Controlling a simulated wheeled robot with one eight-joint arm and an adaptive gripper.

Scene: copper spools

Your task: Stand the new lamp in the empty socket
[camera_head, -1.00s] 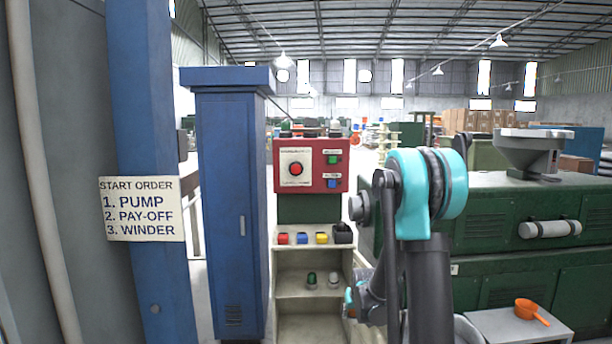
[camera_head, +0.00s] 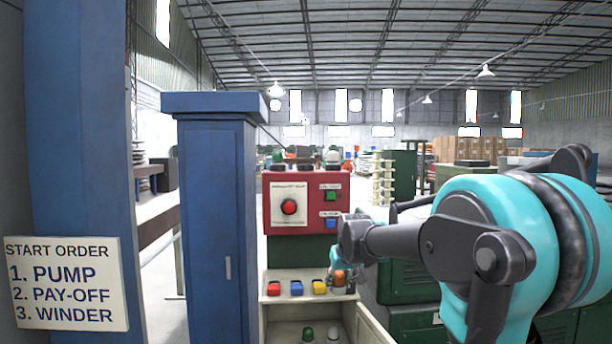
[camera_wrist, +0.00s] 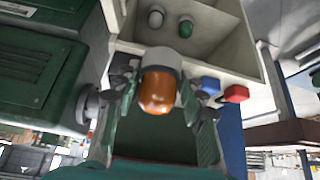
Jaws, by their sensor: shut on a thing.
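My gripper (camera_wrist: 160,98) is shut on an amber lamp with a grey base (camera_wrist: 158,88). In the head view the amber lamp (camera_head: 340,277) shows in front of the console, at the right end of the row of coloured blocks. My gripper (camera_head: 347,284) is partly hidden there by my arm. The red control box (camera_head: 279,216) carries a green lamp (camera_head: 277,157) and a pale lamp (camera_head: 333,158) on its top. Between them is a low dark fitting (camera_head: 305,163) without a visible dome; its inside cannot be made out.
A green lamp (camera_head: 308,334) and a white lamp (camera_head: 333,335) stand on the shelf below. A blue cabinet (camera_head: 215,210) stands close left of the console; green machinery is at right.

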